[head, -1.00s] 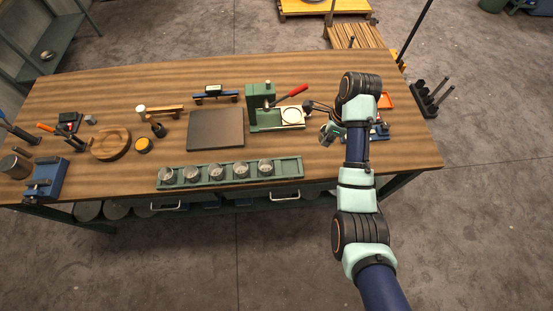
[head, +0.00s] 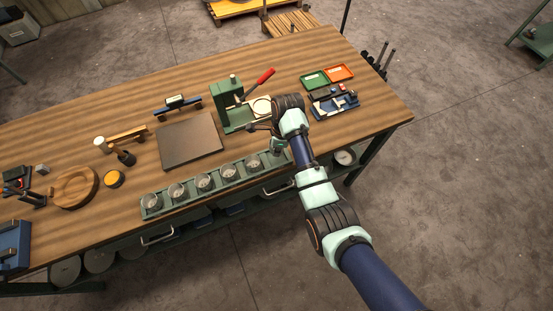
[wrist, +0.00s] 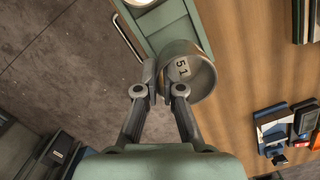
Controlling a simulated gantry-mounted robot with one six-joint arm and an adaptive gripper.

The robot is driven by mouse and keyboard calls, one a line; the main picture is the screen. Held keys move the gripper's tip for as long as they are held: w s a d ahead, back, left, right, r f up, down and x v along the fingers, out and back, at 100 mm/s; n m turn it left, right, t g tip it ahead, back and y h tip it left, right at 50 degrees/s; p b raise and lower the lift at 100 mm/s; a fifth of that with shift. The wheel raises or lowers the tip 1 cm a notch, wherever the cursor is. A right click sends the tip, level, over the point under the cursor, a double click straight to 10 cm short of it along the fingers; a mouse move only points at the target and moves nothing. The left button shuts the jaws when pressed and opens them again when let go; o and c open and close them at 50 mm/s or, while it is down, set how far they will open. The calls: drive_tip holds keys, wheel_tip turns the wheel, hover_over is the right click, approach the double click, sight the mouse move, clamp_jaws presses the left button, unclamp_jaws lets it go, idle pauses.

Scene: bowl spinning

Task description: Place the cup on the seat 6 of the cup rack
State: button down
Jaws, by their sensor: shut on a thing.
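A metal cup (wrist: 203,78) with "51" on its inside bottom is in my gripper (wrist: 160,92) in the wrist view. The two fingers are shut on the cup's near wall. The green cup rack (head: 192,187) runs along the table's front edge in the head view, with several cups in a row. The held cup covers the rack's right end in the wrist view, where the rack's top (wrist: 176,32) shows just beyond it. Its height over the rack is hard to tell. In the head view my gripper (head: 277,147) is at the rack's right end, partly hidden by my arm.
A green press (head: 228,103) with a red lever stands behind the rack. A dark flat plate (head: 190,140) lies to its left. Green (head: 314,79) and orange (head: 340,73) trays and a blue tool holder (head: 335,103) are at the right. A seated cup (wrist: 140,2) is near the held one.

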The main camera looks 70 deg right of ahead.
drive_tip(key=shift+f+b, duration=0.5)
drive_tip(key=shift+f, duration=2.5)
drive_tip(key=shift+f, duration=0.1)
drive_tip(key=c, duration=1.3)
unclamp_jaws()
drive_tip(key=r, duration=0.4)
drive_tip(key=s+r+p, duration=0.1)
drive_tip(key=r, duration=0.3)
drive_tip(key=r+p, duration=0.1)
drive_tip(key=r, duration=0.3)
drive_tip(key=shift+s+d+r, duration=0.1)
drive_tip(key=shift+s+d, duration=0.05)
drive_tip(key=shift+d, duration=0.1)
